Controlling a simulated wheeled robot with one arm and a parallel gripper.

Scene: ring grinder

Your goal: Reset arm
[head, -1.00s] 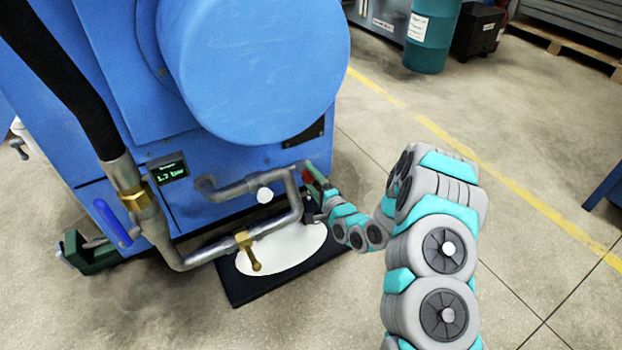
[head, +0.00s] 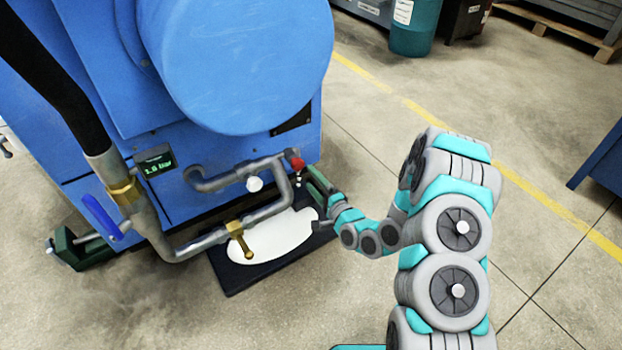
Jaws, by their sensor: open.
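My gripper (head: 318,195) is at the end of my grey and teal arm, in the middle of the head view. It is open, with its green fingers just right of the pipework. A red knob (head: 297,163) at the pipe's right end stands free of the fingers, with a small gap between them. I see nothing held in the gripper. The arm bends down and left from its tall right-hand links.
The blue machine (head: 240,70) fills the upper left, with grey pipes (head: 283,193), a brass valve (head: 238,236), a blue lever (head: 101,216) and a pressure display (head: 155,161). A white puddle-like patch (head: 275,240) lies on a black mat (head: 232,280). Open floor lies right.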

